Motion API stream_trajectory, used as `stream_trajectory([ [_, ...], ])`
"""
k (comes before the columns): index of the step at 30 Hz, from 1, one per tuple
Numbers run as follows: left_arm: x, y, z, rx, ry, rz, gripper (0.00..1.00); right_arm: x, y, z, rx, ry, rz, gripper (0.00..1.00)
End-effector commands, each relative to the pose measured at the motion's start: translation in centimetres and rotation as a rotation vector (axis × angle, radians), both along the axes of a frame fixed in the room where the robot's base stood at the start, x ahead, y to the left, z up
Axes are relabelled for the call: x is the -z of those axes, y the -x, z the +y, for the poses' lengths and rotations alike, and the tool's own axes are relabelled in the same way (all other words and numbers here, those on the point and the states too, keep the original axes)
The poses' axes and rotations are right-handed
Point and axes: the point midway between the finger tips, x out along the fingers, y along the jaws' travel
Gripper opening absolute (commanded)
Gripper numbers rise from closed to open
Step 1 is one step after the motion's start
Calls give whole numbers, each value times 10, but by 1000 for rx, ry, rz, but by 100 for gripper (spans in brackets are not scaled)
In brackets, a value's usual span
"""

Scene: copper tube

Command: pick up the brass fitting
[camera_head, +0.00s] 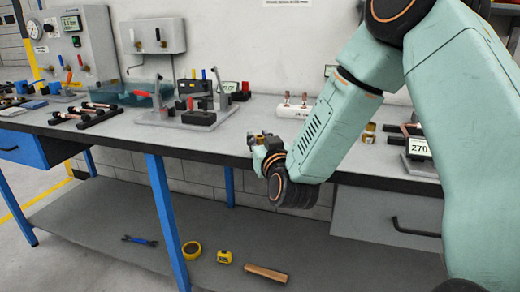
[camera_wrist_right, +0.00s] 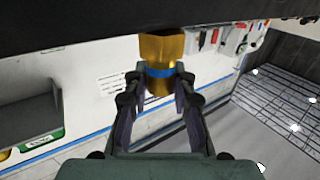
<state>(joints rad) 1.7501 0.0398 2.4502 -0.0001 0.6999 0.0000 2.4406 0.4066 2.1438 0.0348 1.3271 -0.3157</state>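In the right wrist view, a brass fitting (camera_wrist_right: 163,50) with a blue band sits between the two fingertips of my right gripper (camera_wrist_right: 158,78). The fingertips meet its sides at the band, and its upper end is cut off by a dark strip. No support shows under it, and the wall is behind it. In the head view, my right gripper (camera_head: 262,143) is at the bench's front edge, left of its forearm; the fitting is too small to make out there. My left gripper is not in view.
The grey bench (camera_head: 235,130) holds a clamp fixture (camera_head: 198,115), black racks with copper tubes (camera_head: 98,110) and a white block with copper pieces (camera_head: 293,108). Brass-coloured parts (camera_head: 368,133) and a scale (camera_head: 420,148) stand behind my right arm. The lower shelf holds several tools.

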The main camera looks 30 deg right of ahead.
Motion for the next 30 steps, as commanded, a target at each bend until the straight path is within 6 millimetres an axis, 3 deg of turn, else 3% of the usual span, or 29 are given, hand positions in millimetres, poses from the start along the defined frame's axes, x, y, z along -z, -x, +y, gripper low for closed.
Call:
stream_trajectory([
  [7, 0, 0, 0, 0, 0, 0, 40, 0, 0, 0, 0, 0, 0, 0],
  [19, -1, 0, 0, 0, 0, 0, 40, -3, 0, 0, 0, 1, -2, 0],
  [23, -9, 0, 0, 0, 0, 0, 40, -21, 0, 0, 0, 0, -4, 0],
  [30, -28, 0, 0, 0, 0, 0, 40, -70, 0, 0, 0, 0, -5, 0],
])
